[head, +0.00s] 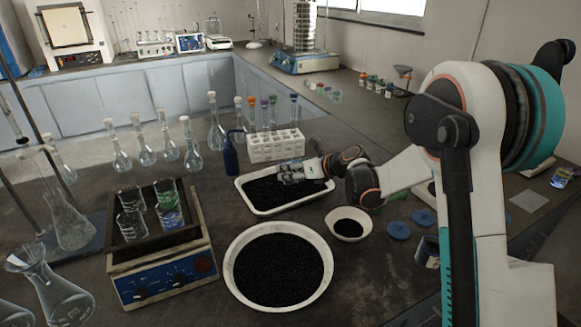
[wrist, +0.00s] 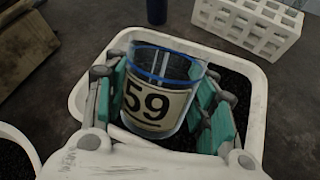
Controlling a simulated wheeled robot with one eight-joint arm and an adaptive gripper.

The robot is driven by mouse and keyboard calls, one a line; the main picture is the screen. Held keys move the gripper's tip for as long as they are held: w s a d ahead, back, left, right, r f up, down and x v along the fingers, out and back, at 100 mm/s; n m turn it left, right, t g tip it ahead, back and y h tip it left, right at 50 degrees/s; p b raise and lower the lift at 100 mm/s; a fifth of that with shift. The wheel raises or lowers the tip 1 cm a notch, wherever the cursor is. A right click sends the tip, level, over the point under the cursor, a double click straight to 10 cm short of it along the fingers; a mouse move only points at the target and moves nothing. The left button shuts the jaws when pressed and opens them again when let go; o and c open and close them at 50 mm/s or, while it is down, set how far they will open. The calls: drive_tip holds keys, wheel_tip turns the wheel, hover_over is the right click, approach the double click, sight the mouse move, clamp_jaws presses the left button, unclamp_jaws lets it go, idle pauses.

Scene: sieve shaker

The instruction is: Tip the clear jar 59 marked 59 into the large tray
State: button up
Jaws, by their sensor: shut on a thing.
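A clear jar with a blue rim and a label marked 59 (wrist: 158,98) is held between the fingers of my gripper (wrist: 165,105) in the wrist view. The jar looks nearly empty, though its lower part is hidden by the label. My gripper (head: 306,170) is over the white rectangular tray (head: 246,201) in the head view, where the jar itself is hard to make out. The tray holds black granules, and its rim (wrist: 252,115) surrounds the jar in the wrist view. I cannot tell whether the jar touches the granules.
A large round white dish (head: 232,290) of black granules stands in front of the tray, with a small bowl (head: 362,234) to the right. A white rack (head: 277,147) and a blue bottle (head: 230,155) stand just behind. A shaker (head: 165,275) with beakers stands left.

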drive_tip(key=g+p, duration=0.1)
drive_tip(key=g+h+p, duration=0.1)
drive_tip(key=p, duration=0.1)
drive_tip(key=shift+r+m, duration=0.3)
drive_tip(key=shift+r, duration=0.05)
drive_tip(key=m+g+h+p, duration=0.1)
drive_tip(key=g+h+p, duration=0.1)
drive_tip(key=g+p, duration=0.1)
drive_tip(key=shift+g+p, duration=0.4)
drive_tip(key=shift+p, duration=0.05)
drive_tip(key=g+h, duration=0.1)
drive_tip(key=f+g+p, duration=0.1)
drive_tip(key=g, duration=0.1)
drive_tip(key=shift+w+a+m+h, duration=0.1)
drive_tip(key=shift+w+m+h, duration=0.25)
drive_tip(key=shift+m+h, duration=0.05)
drive_tip(key=g, duration=0.1)
drive_tip(key=g+h+p, duration=0.1)
drive_tip(key=shift+w+a+r+m+g, duration=0.15)
drive_tip(key=shift+w+m+g, duration=0.15)
drive_tip(key=shift+w+a+r+g+h+p, duration=0.1)
drive_tip(key=shift+w+r+g+h+p, duration=0.25)
drive_tip(key=shift+g+p, duration=0.5)
drive_tip(key=shift+p, duration=0.3)
drive_tip(key=shift+f+b, duration=0.15)
drive_tip(key=shift+b, duration=0.55)
